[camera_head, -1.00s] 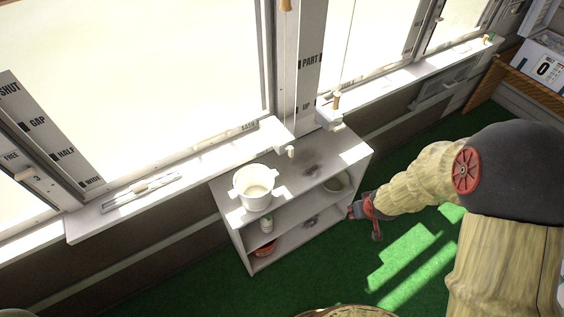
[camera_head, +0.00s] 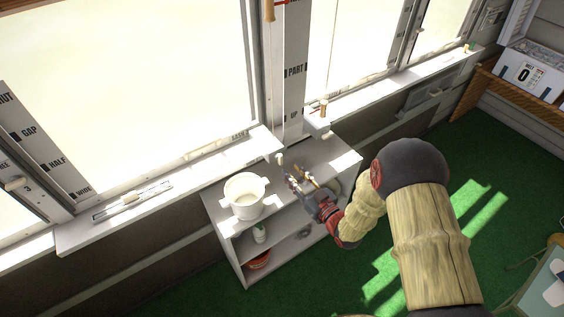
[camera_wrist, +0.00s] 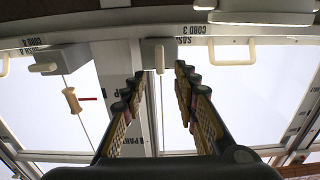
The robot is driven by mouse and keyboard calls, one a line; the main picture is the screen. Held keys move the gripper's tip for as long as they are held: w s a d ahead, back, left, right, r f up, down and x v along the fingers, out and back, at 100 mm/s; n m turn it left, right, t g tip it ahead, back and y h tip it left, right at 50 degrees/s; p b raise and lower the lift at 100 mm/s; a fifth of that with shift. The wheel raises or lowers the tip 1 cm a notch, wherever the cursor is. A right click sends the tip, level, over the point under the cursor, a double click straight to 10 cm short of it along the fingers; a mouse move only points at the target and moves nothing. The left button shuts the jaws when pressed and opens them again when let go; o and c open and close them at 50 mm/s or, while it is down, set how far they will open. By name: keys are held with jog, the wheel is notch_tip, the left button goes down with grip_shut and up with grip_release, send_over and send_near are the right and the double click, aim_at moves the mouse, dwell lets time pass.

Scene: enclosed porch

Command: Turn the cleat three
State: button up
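A small white cleat (camera_wrist: 158,54) hangs in the wrist view, just left of the "CORD 3" lettering. It lies beyond my fingertips and in line with the gap between them. In the head view a small pale piece at the sill's end (camera_head: 281,158), probably this cleat, is just left of my fingertips. My gripper (camera_wrist: 158,78) is open, with nothing visible between its fingers; it also shows in the head view (camera_head: 298,175), above the shelf unit's right part. I see no contact with the cleat.
A white shelf unit (camera_head: 225,236) stands below the window, with a white pot (camera_head: 245,196) on top, left of my gripper. In the wrist view another white block (camera_wrist: 58,60) and a corded wooden toggle (camera_wrist: 72,101) are at left. Green floor (camera_head: 185,290) is open in front.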

aim_at(282, 160)
jog(key=b+x, duration=0.1)
jog(key=x, duration=0.6)
jog(key=shift+f, duration=0.1)
jog(key=shift+c, duration=0.7)
grip_shut()
